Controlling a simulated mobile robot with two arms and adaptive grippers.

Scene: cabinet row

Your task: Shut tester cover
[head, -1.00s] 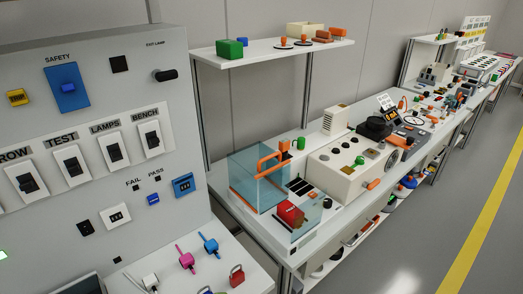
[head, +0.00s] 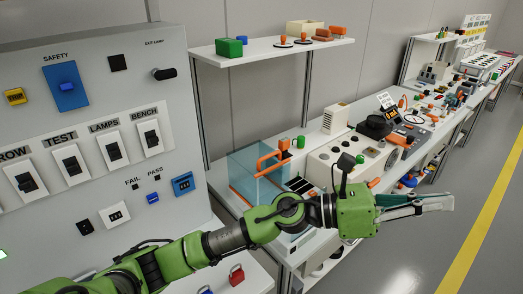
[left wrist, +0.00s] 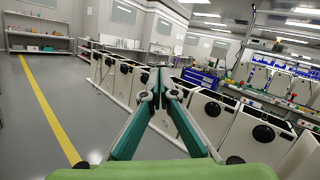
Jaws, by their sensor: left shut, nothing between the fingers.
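The tester's clear bluish cover (head: 250,182) stands raised at the left end of the bench, with an orange handle (head: 272,160) at its upper part. My left gripper (head: 450,201) is far to the right of the cover, over the floor in front of the bench, touching nothing. Its fingers meet at the tips in the left wrist view (left wrist: 157,70), with nothing between them. The cover is not visible in that view. My right gripper is not in view.
A grey switch panel (head: 100,195) stands at left, close to my arm. A beige device (head: 335,160) sits right of the tester. A shelf (head: 270,48) hangs above. The grey floor with a yellow line (head: 475,235) is clear at right.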

